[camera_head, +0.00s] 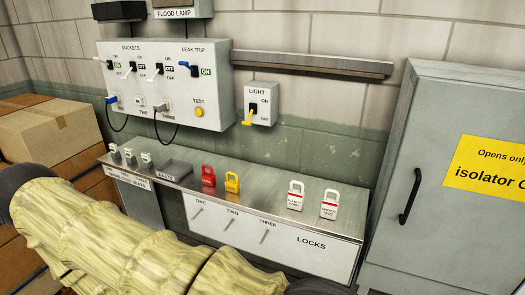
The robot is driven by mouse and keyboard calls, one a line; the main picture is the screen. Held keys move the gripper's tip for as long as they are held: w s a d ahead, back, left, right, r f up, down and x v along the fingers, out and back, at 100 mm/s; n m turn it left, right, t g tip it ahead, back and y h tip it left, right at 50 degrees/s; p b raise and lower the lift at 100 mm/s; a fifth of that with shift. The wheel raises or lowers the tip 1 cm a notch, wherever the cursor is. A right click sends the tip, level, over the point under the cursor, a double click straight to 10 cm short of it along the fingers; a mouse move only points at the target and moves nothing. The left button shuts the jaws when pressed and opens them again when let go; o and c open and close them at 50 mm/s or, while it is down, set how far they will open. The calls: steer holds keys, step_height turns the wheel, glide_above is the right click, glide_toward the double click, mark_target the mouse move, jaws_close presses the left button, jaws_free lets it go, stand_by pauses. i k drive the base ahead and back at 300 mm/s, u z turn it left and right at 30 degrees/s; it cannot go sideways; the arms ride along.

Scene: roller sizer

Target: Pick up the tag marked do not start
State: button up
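Two white tags with red bands and loop tops stand at the right part of the steel shelf (262,197). The left tag (296,196) has small print that looks like "do not start", though it is barely legible. The right tag (329,205) has different small print, perhaps "under test". Both tags stand apart from each other, with nothing touching them. My arm, in a pale yellow sleeve, crosses the lower left. My gripper is out of view, beyond the bottom edge.
A red padlock (208,177) and a yellow padlock (232,183) stand left of the tags. Plugs and a grey tray (175,170) are farther left. A switch panel (165,83) and light switch (260,104) are on the wall. A grey cabinet (440,225) with a black handle stands right.

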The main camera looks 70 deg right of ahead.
mark_target(295, 198)
steer(key=i, duration=0.9)
steer(key=z, duration=3.1)
